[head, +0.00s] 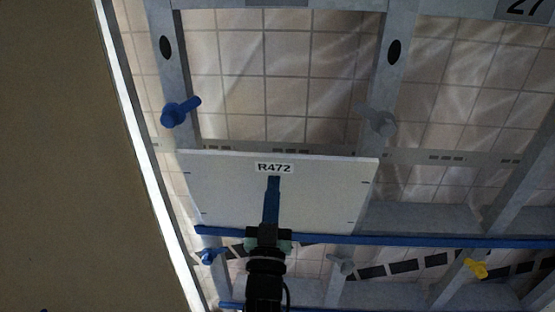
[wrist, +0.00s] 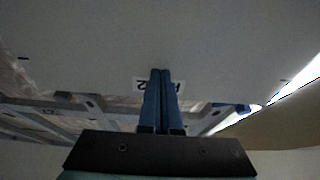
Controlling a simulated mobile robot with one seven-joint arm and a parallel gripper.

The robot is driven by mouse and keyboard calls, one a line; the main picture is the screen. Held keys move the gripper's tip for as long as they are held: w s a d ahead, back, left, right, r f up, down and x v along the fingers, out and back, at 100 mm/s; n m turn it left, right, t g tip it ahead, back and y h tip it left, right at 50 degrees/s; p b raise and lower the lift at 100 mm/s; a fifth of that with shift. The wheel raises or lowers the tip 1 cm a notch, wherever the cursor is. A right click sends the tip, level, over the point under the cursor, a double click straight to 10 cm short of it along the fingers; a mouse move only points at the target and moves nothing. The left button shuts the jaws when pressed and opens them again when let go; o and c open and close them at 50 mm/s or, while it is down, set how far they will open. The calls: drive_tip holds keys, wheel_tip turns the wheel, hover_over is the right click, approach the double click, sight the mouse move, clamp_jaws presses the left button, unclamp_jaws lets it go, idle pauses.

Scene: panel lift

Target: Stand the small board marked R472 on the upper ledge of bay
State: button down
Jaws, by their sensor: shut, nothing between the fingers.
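The small white board (head: 225,190) bears the label R472 (head: 274,168) near its top edge. In the head view its lower edge meets the upper blue ledge (head: 440,240), and it leans slightly askew between two grey uprights. Whether it rests fully on the ledge I cannot tell. My gripper (head: 273,180) is in front of the board, with its blue fingers closed together and pointing up at the label. In the wrist view the shut fingers (wrist: 161,72) cover part of the upside-down label, and the board (wrist: 230,50) fills the upper area. Contact with the board is unclear.
A blue knob (head: 180,112) and a grey knob (head: 381,121) project from the uprights above the board. Smaller blue (head: 209,256), grey (head: 343,264) and yellow (head: 476,268) knobs are below the ledge. A sign reading 27 (head: 524,8) is at top right. A plain brown surface (head: 60,160) fills the left.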

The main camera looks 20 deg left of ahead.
drive_tip(key=shift+w+a+b, duration=0.3)
drive_tip(key=shift+w+b, duration=0.5)
drive_tip(key=shift+w, duration=0.15)
drive_tip(key=shift+w+a+b, duration=0.25)
drive_tip(key=shift+w+b, duration=0.5)
drive_tip(key=shift+w, duration=0.15)
drive_tip(key=shift+s, duration=0.15)
drive_tip(key=s+d+p, duration=0.2)
drive_tip(key=s+p, duration=0.2)
drive_tip(key=s, duration=0.5)
drive_tip(key=shift+s+d+p, duration=0.2)
drive_tip(key=shift+d+p, duration=0.15)
drive_tip(key=shift+d, duration=0.05)
idle(0.5)
idle(0.4)
